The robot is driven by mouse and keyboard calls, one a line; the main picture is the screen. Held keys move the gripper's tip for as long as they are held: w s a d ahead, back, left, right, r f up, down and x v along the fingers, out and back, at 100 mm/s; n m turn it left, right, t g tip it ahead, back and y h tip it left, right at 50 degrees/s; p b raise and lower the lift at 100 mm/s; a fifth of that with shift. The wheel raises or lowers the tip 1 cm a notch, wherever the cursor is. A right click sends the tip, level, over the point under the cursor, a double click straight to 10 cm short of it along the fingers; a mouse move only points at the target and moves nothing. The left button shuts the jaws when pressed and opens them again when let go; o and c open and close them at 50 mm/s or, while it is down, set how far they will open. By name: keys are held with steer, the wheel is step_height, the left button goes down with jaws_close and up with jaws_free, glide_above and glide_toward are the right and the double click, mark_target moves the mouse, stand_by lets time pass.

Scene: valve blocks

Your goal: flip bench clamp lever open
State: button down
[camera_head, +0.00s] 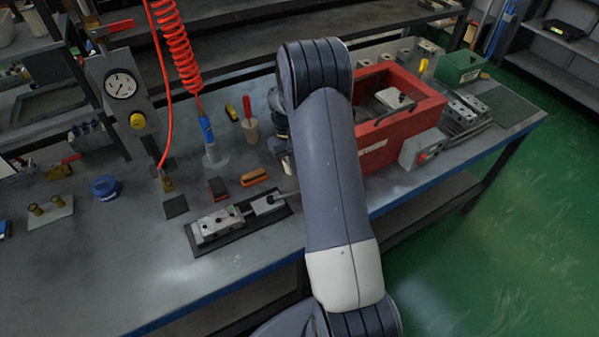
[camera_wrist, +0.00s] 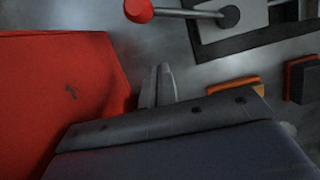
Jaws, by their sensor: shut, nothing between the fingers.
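The bench clamp (camera_head: 222,226) is a grey metal block assembly on a dark base plate near the bench's front edge. Its lever runs right, partly hidden behind my arm in the head view. In the wrist view the lever (camera_wrist: 183,12) is a thin rod from a dark round pivot (camera_wrist: 229,16) to a red ball knob (camera_wrist: 138,10) at the top edge. My gripper (camera_wrist: 160,76) is shut and empty. Its fingertips appear below the knob in that picture, apart from it. My arm hides the gripper in the head view.
A red open box (camera_head: 397,131) stands close beside the gripper and fills the left of the wrist view (camera_wrist: 60,85). An orange block (camera_head: 254,177) and a dark red-topped block (camera_head: 217,188) lie behind the clamp. A red coiled hose (camera_head: 181,50) hangs above the bench.

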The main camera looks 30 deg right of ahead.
steer(key=s+p, duration=0.1)
steer(key=s, duration=0.2)
steer(key=shift+s+r, duration=0.1)
steer(key=shift+r, duration=0.05)
steer(key=shift+s, duration=0.4)
